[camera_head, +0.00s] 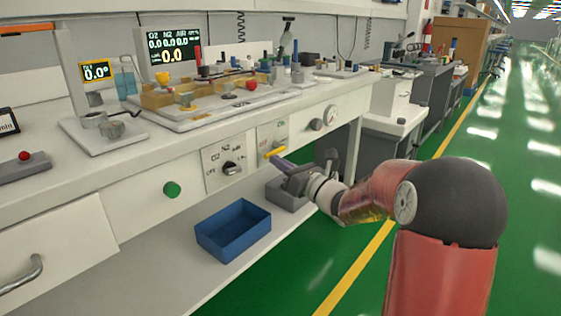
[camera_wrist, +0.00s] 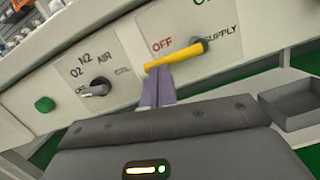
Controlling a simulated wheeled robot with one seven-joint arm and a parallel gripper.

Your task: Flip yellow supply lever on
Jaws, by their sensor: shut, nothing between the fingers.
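The yellow supply lever (camera_head: 275,153) sits on a white front panel of the bench. In the wrist view the lever (camera_wrist: 180,54) lies nearly sideways in the picture, between the red OFF label and the SUPPLY label. My gripper (camera_head: 281,162) is shut with nothing in it. In the wrist view its purple fingertips (camera_wrist: 158,72) are together at the left part of the lever, just below it. They look to be touching or almost touching it. Part of the ON label is cut off at the top of the wrist view.
Left of the lever is a gas selector knob (camera_head: 231,168), then a green button (camera_head: 172,189). A blue bin (camera_head: 234,231) and a grey bin (camera_head: 284,195) stand on the lower shelf. The green floor at right is clear.

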